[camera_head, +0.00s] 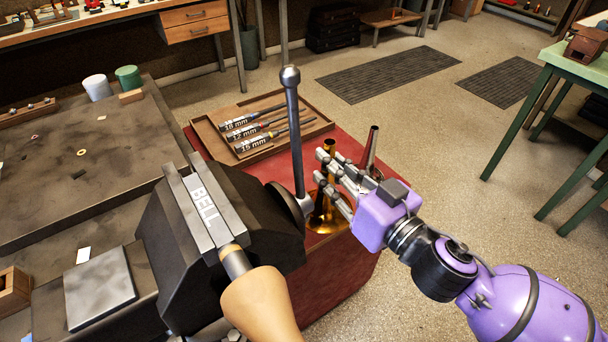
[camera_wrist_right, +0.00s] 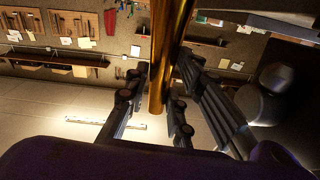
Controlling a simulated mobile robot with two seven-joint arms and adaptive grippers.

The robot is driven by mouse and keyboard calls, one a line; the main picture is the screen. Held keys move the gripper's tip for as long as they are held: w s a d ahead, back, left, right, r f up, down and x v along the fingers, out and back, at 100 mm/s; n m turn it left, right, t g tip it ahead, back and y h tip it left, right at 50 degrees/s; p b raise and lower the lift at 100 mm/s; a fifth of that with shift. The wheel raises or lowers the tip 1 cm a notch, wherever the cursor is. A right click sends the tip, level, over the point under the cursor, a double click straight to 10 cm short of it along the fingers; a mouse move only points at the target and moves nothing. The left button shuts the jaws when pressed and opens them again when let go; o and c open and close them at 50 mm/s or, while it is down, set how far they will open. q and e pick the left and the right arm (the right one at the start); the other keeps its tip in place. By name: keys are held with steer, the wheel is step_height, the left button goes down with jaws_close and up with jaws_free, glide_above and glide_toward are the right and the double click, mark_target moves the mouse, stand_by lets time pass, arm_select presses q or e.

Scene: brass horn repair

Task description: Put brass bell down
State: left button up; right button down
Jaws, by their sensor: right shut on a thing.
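The brass bell (camera_head: 327,218) is upright, with its narrow tube at the top and its wide flare at the bottom. It is over the red surface just right of the vise, and I cannot tell whether the flare touches that surface. My right gripper (camera_head: 326,176) is shut on the bell's tube from the right. In the right wrist view the brass tube (camera_wrist_right: 166,65) runs between the fingers (camera_wrist_right: 154,105). The vise and the fingers hide part of the bell. My left gripper is not in view.
A dark vise (camera_head: 165,235) marked BELL holds a tool with a wooden handle (camera_head: 262,302), close left of the bell. Its upright bar (camera_head: 294,130) stands nearby. A dark red cone (camera_head: 370,150) is just behind my gripper. A wooden tray (camera_head: 215,143) holds labelled rods.

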steer(key=shift+w+a, duration=0.2)
steer(key=shift+w, duration=0.05)
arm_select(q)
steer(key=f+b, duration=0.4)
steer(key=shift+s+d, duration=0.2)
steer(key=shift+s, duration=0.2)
arm_select(e)
steer(key=w+d+f, duration=0.1)
steer(key=w+f, duration=1.1)
steer(key=w, duration=0.1)
steer(key=shift+w+d+f, duration=0.2)
steer(key=shift+d+f, duration=0.1)
steer(key=shift+f, duration=0.05)
steer(key=c, duration=1.6)
jaws_free()
steer(key=shift+c, duration=0.2)
steer(key=shift+o, duration=0.8)
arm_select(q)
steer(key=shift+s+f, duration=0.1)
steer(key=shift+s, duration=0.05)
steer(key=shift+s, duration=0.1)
